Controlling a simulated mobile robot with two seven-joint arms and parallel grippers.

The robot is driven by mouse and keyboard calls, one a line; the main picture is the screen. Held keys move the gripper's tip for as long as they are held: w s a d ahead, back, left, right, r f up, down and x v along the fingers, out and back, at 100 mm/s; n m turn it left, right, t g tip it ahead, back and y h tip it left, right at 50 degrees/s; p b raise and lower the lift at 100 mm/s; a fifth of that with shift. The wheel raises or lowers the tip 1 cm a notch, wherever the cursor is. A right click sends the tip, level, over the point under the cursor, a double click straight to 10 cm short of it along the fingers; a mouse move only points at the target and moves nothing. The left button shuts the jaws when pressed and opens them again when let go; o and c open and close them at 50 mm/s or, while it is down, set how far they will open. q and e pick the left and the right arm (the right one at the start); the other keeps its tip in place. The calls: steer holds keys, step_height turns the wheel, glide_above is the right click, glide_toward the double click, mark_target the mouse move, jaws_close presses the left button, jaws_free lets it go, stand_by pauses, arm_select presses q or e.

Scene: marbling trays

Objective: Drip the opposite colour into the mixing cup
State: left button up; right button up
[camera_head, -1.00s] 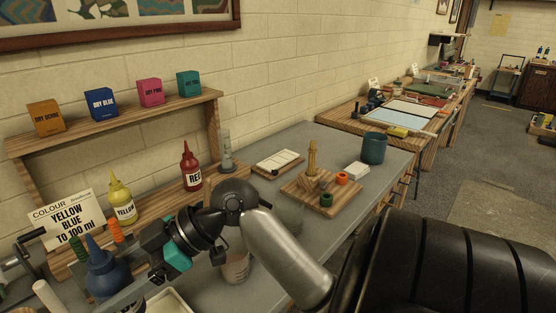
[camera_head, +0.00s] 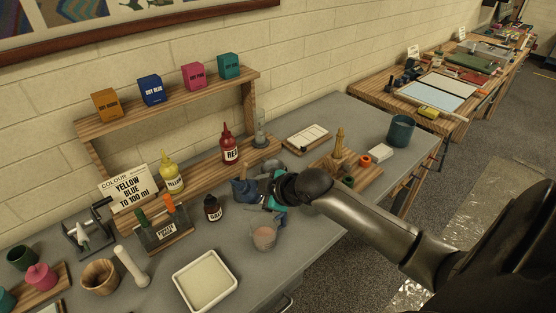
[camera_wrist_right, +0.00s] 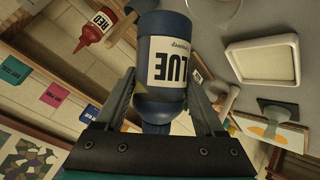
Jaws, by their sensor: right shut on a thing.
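My right gripper (camera_head: 262,189) is shut on the blue bottle (camera_head: 243,191), above the table and up-left of the mixing cup. In the right wrist view the blue bottle (camera_wrist_right: 160,65) sits between the two fingers, its partly visible label ending "LUE". Its exact tilt is hard to tell. The clear mixing cup (camera_head: 265,237) stands on the table with some pinkish contents. A yellow bottle (camera_head: 171,176) and a red bottle (camera_head: 229,149) stand at the shelf. A card (camera_head: 130,188) reads "YELLOW BLUE TO 100 ml". My left gripper is out of view.
A small dark bottle (camera_head: 213,208) stands left of the cup. A pale tray (camera_head: 206,283) lies in front, beside a pestle (camera_head: 131,266) and mortar (camera_head: 99,278). A wooden board (camera_head: 365,176) with small pots is at the right. The wooden shelf (camera_head: 170,105) stands behind.

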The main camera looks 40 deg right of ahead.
steer(key=shift+n+h, duration=0.8)
steer(key=shift+n, duration=0.1)
steer(key=d+p, duration=0.2)
steer(key=d+r+p, duration=0.1)
steer(key=d+p, duration=0.2)
steer(key=shift+s+d+r, duration=0.1)
steer(key=shift+d+r, duration=0.1)
steer(key=shift+d, duration=0.1)
arm_select(q)
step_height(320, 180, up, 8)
steer(key=p, duration=0.1)
arm_select(e)
steer(key=shift+s+d+f+n, duration=0.15)
steer(key=shift+d+n, duration=0.15)
steer(key=shift+d, duration=0.25)
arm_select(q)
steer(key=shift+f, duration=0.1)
